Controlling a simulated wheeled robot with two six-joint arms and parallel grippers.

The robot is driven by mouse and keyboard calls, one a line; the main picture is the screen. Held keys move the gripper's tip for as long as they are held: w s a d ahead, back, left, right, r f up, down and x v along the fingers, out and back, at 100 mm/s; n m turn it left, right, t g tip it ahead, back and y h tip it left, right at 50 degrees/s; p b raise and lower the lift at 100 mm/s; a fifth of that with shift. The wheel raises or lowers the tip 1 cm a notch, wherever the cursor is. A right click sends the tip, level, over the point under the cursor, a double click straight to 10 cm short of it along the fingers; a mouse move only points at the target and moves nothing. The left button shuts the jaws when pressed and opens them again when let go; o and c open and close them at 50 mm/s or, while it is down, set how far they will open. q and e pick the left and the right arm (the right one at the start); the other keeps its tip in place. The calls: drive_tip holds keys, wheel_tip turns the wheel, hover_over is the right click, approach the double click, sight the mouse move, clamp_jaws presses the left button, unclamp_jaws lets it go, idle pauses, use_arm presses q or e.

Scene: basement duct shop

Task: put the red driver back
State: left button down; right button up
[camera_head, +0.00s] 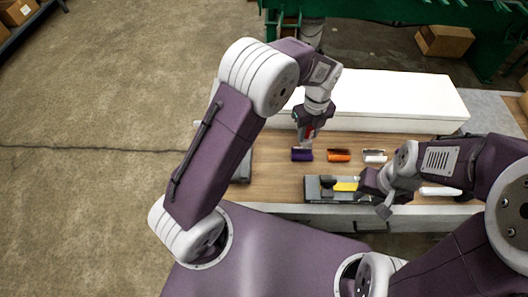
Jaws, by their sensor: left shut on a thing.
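My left gripper (308,138) points down over the back of the wooden bench top. It is shut on the red driver (309,131), of which only a small red part shows between the fingers. The driver is just behind and above a purple piece (301,156); I cannot tell whether they touch. My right gripper (374,194) is low over the front of the bench, beside a dark tray (318,190) with a yellow piece (345,187). Its fingers are too small and turned away to judge.
An orange piece (338,156) and a white piece (374,157) lie in a row right of the purple one. A long white box (400,95) closes off the back of the bench (270,165). A white item (440,191) lies right of my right gripper.

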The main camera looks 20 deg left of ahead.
use_arm(q)
drive_tip(key=shift+s+d, duration=0.1)
drive_tip(key=shift+d, duration=0.15)
drive_tip(key=shift+a+f, duration=0.1)
drive_tip(key=shift+a, duration=0.15)
drive_tip(key=a+f+p, duration=0.1)
drive_tip(key=a+f, duration=0.2)
drive_tip(key=w+a+f, duration=0.1)
drive_tip(key=a+f, duration=0.3)
drive_tip(key=a+f+p, duration=0.1)
drive_tip(key=a+f, duration=0.2)
drive_tip(key=a, duration=0.1)
drive_tip(key=shift+w+a+f+p, duration=0.15)
drive_tip(key=shift+w+f+p, duration=0.2)
drive_tip(key=shift+f, duration=0.05)
drive_tip(key=shift+w+f, duration=0.1)
drive_tip(key=shift+f, duration=0.15)
drive_tip(key=c, duration=1)
unclamp_jaws()
